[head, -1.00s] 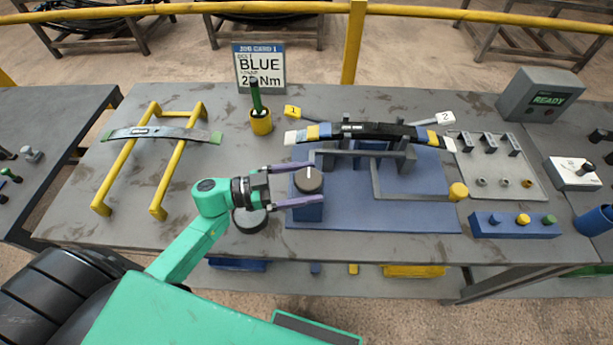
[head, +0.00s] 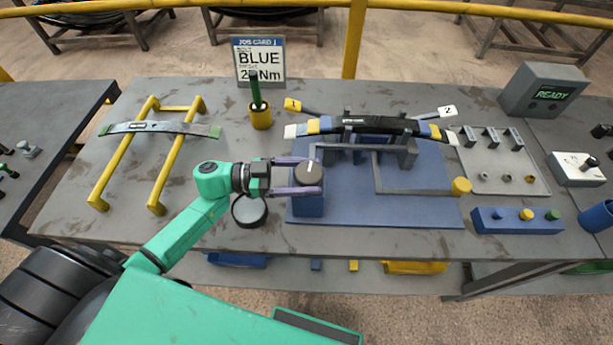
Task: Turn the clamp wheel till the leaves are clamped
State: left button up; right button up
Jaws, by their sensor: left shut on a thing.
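The clamp wheel (head: 309,173) is a dark round knob with a white mark on top. It sits on a blue block (head: 308,205) at the left front of the blue base plate (head: 420,208). My left gripper (head: 308,175) comes in from the left, its two purple fingers shut on the wheel, one at the far side and one at the near side. The leaves (head: 375,125) lie as a dark, slightly arched stack with white, yellow and blue bands, across grey supports (head: 408,152) behind the wheel. Contact between clamp and leaves is hard to see. My right gripper is not in view.
A yellow rack (head: 125,165) with a single leaf (head: 160,127) stands at the left. A yellow cup (head: 260,118) with a green-handled tool is behind my gripper. A job card (head: 259,63) reads BLUE. A grey box (head: 543,92) shows READY. A round dark dish (head: 249,211) lies below my wrist.

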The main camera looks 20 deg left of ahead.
pick_arm(q)
jog(key=m+g+b, duration=0.2)
jog(key=g+b, duration=0.1)
jog(key=m+g+b, duration=0.2)
jog(key=g+b, duration=0.1)
jog(key=m+g+b, duration=0.1)
jog(key=g+b, duration=0.2)
jog(key=shift+w+f+m+h, duration=0.2)
jog(key=shift+f+m+h, duration=0.1)
jog(key=shift+m+h, duration=0.1)
jog(key=shift+r+m+g+y+b, duration=0.3)
jog(key=shift+m+g+b, duration=0.45)
jog(key=shift+g, duration=0.25)
jog(key=o, duration=1.2)
jog(key=b+v, duration=0.6)
jog(key=v, duration=0.6)
jog(key=shift+s+f, duration=0.1)
